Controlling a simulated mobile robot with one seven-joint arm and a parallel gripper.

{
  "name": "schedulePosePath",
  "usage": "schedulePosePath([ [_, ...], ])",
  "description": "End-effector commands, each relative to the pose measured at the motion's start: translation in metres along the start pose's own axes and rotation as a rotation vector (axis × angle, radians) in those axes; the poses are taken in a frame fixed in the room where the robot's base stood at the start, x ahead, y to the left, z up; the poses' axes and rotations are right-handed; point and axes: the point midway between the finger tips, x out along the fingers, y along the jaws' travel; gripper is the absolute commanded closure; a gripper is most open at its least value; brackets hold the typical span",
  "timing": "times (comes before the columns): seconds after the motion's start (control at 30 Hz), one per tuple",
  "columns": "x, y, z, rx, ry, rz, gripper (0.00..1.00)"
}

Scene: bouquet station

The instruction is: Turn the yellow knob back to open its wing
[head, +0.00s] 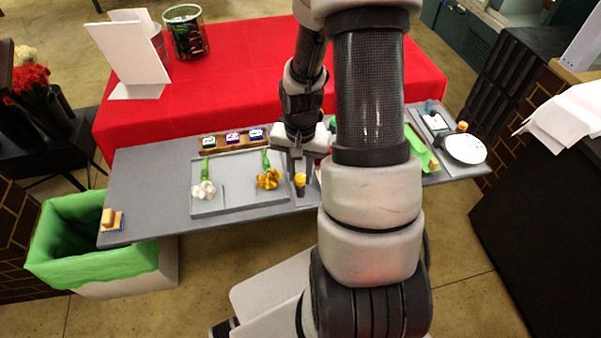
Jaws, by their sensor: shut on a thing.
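A small yellow knob (299,178) stands on a dark base at the right side of the grey tray (228,209). My gripper (300,168) points down at it from behind, its fingers shut at the knob's top. The arm and fingers hide part of the contact. I cannot make out which panel is the knob's wing or how far it is turned.
A wooden rack with small tubs (232,138) stands behind. A green panel (418,148) and white plate (466,149) are right. A green-lined bin (95,268) stands left.

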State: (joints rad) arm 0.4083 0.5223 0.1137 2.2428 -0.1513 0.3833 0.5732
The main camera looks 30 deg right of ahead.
Motion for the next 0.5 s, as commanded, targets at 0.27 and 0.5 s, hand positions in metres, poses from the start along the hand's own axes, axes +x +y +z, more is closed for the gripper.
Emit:
schedulePosePath([
  [0.27,-0.0004,-0.0002,-0.0001,-0.264,0.000,0.000,0.98],
  [0.5,-0.0009,-0.0001,-0.0002,-0.492,0.000,0.000,0.98],
])
